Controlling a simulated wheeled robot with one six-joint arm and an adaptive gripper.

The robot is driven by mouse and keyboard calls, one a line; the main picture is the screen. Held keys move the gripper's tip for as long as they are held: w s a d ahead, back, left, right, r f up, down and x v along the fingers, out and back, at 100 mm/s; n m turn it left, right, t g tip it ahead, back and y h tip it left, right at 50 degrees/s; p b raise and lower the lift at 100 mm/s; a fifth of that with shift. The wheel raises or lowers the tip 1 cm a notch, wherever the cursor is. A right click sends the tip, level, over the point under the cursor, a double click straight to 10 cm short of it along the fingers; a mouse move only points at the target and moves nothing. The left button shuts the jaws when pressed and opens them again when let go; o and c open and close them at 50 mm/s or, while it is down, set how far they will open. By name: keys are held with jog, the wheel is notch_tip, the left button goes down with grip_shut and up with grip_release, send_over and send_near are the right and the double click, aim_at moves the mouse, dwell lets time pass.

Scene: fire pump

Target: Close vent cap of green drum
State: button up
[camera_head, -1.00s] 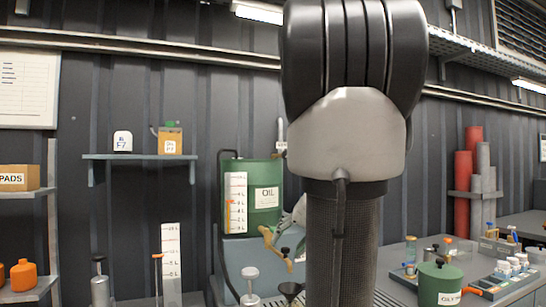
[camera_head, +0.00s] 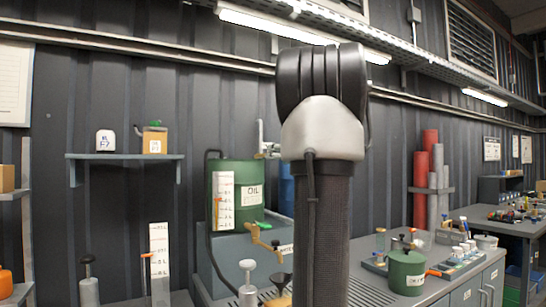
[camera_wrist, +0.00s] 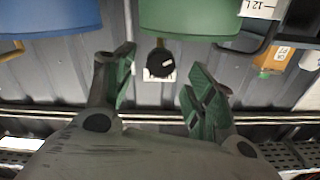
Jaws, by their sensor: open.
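The green drum (camera_head: 233,180) with an OIL label stands on a grey-blue stand left of my arm. Its edge also shows at the top of the wrist view (camera_wrist: 190,18), which appears upside down. A round black cap (camera_wrist: 162,62), likely the vent cap, stands out at the drum's edge with a small white label behind it. My gripper (camera_wrist: 160,75) is open and empty, its green-padded fingers apart with the cap between them in the picture. I cannot tell the depth between cap and fingers.
A blue drum (camera_head: 287,190) stands right beside the green one, partly behind my arm. A small green container (camera_head: 407,270) stands on the right bench.

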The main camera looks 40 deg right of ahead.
jog(key=x, duration=0.5)
jog(key=shift+w, duration=0.15)
jog(key=shift+c, duration=0.5)
jog(key=c, duration=1)
